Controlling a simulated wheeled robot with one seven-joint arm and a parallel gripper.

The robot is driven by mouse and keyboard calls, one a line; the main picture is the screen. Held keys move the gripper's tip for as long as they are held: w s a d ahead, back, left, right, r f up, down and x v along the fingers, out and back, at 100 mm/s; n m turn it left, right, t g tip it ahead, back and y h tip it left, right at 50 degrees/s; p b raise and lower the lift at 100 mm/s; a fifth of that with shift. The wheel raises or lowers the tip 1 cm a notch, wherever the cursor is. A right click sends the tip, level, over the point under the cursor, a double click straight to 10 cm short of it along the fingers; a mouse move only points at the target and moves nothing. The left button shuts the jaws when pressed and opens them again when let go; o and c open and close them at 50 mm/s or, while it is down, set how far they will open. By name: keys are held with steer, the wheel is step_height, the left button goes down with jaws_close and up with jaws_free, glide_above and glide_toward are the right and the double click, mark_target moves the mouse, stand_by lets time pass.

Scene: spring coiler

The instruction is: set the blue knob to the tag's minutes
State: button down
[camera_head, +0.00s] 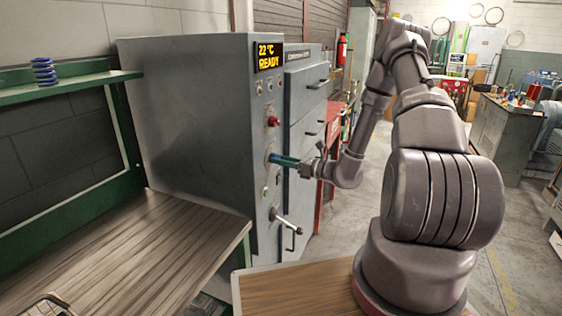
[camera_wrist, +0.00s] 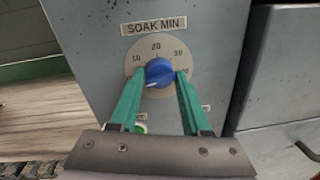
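The blue knob (camera_wrist: 159,73) sits at the centre of a round beige dial under a "SOAK MIN" label (camera_wrist: 155,27). The dial (camera_wrist: 157,47) shows 10, 20 and 30; its lower part is partly hidden. A white mark on the knob faces lower left. My gripper (camera_wrist: 161,73) has one green finger on each side of the knob, and both tips appear to touch it. I see no readable tag with minutes.
The cabinet's display (camera_head: 269,57) reads "22 °C READY". A red knob (camera_head: 274,121) is above my gripper and a lever handle (camera_head: 287,222) below it.

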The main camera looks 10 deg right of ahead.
steer(key=shift+m, duration=0.4)
steer(key=m+g, duration=0.1)
steer(key=m, duration=2.3)
steer(key=shift+w+d+r+g+y, duration=0.1)
steer(key=shift+w+r+g+y, duration=0.1)
steer(key=shift+g+y, duration=0.15)
steer(key=shift+m, duration=1.8)
steer(key=shift+c, duration=2)
jaws_free()
steer(key=shift+f, duration=0.1)
